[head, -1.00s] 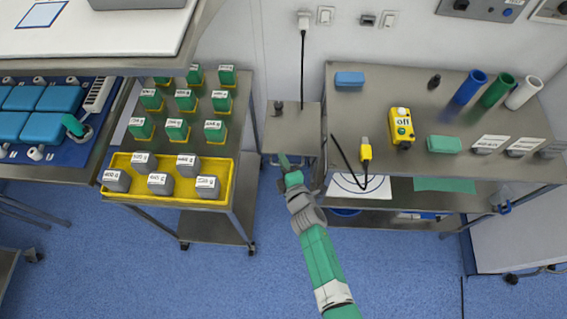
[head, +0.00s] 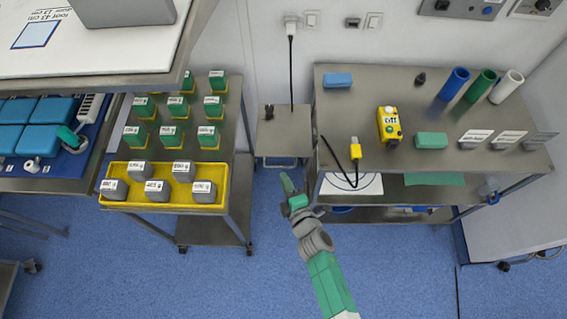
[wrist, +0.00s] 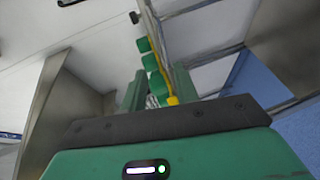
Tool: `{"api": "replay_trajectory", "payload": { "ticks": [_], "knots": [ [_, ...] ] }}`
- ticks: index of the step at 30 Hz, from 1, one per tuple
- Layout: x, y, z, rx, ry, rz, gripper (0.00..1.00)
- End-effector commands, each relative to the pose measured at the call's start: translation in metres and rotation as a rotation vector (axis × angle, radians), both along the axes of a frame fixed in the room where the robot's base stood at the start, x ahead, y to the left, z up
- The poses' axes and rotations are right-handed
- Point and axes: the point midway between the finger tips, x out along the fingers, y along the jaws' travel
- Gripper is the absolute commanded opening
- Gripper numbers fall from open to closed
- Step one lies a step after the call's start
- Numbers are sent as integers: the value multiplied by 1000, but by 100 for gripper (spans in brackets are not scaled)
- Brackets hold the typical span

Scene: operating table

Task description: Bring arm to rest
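My gripper (head: 287,184) is at the end of my green and grey arm (head: 318,243), over the blue floor between the two metal tables. It points up the picture, just below the front edge of the small metal shelf (head: 283,137). In the wrist view, two green fingers of my gripper (wrist: 158,90) stand apart with nothing held between them. Behind the gap show several blurred green blocks and a yellow edge.
The left cart holds green boxes and a yellow tray (head: 222,190) of grey blocks. The right table (head: 340,105) holds a yellow control box (head: 389,125), a black cable with a yellow plug (head: 353,148) and coloured tubes. The floor (head: 230,285) around the arm is clear.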

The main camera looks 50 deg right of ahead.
Motion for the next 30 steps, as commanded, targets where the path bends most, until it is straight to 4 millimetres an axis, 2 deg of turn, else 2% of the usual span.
{"api": "replay_trajectory", "payload": {
  "ticks": [14, 16, 17, 19, 20, 21, 23, 24, 26, 27, 29, 30],
  "knots": [
    [1, 0, 0, 0, 0, 0, 30],
    [11, -2, 14, 10, -23, -7, 30],
    [20, -3, 26, 25, -46, -16, 30],
    [50, -4, 69, 87, -124, -44, 30],
    [65, -2, 93, 126, -165, -56, 30],
    [84, 3, 125, 189, -224, -69, 30],
    [109, 17, 172, 296, -308, -79, 30],
    [124, 31, 203, 373, -360, -78, 30],
    [142, 55, 249, 499, -429, -67, 30],
    [152, 74, 279, 587, -471, -52, 30],
    [161, 107, 321, 722, -517, -22, 30],
    [164, 129, 347, 810, -540, 3, 30]
  ]
}}
